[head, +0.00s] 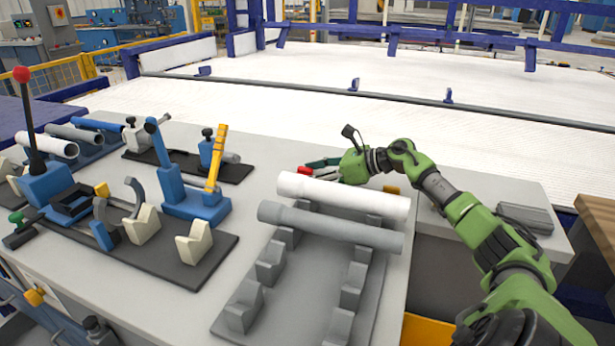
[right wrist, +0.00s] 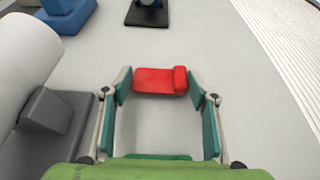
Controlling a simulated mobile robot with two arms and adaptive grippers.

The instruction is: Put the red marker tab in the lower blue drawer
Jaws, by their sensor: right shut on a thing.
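The red marker tab (right wrist: 158,81) is between the fingertips of my right gripper (right wrist: 159,88), which is shut on it. The tab is a flat red piece with a thicker raised end on the right in the right wrist view. In the head view the tab (head: 305,171) shows as a small red spot at the fingertips of my right gripper (head: 315,169), just beyond the white pipe. I cannot tell whether it touches the table. My left gripper is not in view.
A white pipe (head: 345,196) and a grey pipe (head: 330,227) lie across a grey cradle rack (head: 297,310) in front of my right gripper. Blue clamp fixtures (head: 190,198) stand to the left. The tabletop (head: 262,160) between the fixtures and the tab is clear.

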